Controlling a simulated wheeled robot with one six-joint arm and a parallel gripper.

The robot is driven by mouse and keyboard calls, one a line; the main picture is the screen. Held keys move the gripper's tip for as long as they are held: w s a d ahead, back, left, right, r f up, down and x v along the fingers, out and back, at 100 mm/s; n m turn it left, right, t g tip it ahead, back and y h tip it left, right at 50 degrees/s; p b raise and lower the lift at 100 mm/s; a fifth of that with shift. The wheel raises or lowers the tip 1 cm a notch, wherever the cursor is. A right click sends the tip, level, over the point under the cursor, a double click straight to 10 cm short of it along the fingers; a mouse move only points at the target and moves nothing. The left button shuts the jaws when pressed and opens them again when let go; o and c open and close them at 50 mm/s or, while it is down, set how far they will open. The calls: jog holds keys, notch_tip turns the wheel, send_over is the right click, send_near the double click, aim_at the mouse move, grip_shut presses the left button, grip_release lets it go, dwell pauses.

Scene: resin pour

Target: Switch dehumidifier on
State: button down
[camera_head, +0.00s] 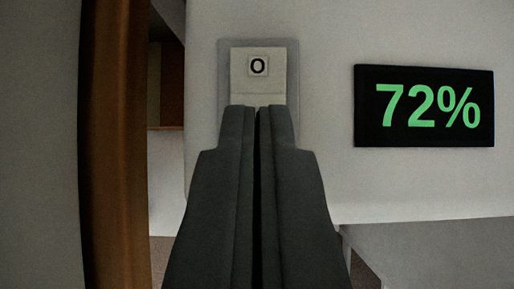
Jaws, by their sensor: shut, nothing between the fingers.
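The dehumidifier (330,190) is a pale, boxy body that fills the right of the view. A light rocker switch (266,82) in a grey surround sits on its face, with an "O" mark showing on its upper part. The lower part of the switch is hidden behind my fingers. A black display (424,105) to the right of the switch reads 72% in green. My gripper (257,108) is shut and empty, its fingertips in front of the lower part of the switch. I cannot tell whether they touch it.
A brown wooden upright (115,150) stands left of the dehumidifier, with a plain grey surface (40,150) further left. A gap shows between the upright and the dehumidifier. The dehumidifier's lower edge shows at the right, with a grey surface (440,255) below.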

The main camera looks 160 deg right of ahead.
jog(key=shift+r, duration=0.5)
jog(key=r, duration=0.3)
jog(key=shift+s, duration=0.2)
jog(key=s+d+r, duration=0.2)
jog(key=s+r, duration=0.4)
jog(key=s, duration=0.1)
jog(key=shift+s+d, duration=0.15)
jog(key=shift+s, duration=0.2)
jog(key=s+d+r+m+t, duration=0.1)
jog(key=s+d+r+t, duration=0.1)
jog(key=s+d, duration=0.4)
jog(key=s+d+r+m+t+h, duration=0.1)
jog(key=s+d+t, duration=0.3)
jog(key=s, duration=0.7)
jog(key=s+d+r+m+t+h, duration=0.1)
jog(key=s+d+r+t, duration=0.2)
jog(key=s+d, duration=0.5)
jog(key=shift+s+r+t, duration=0.25)
jog(key=shift+s+t, duration=0.25)
jog(key=shift+s, duration=0.15)
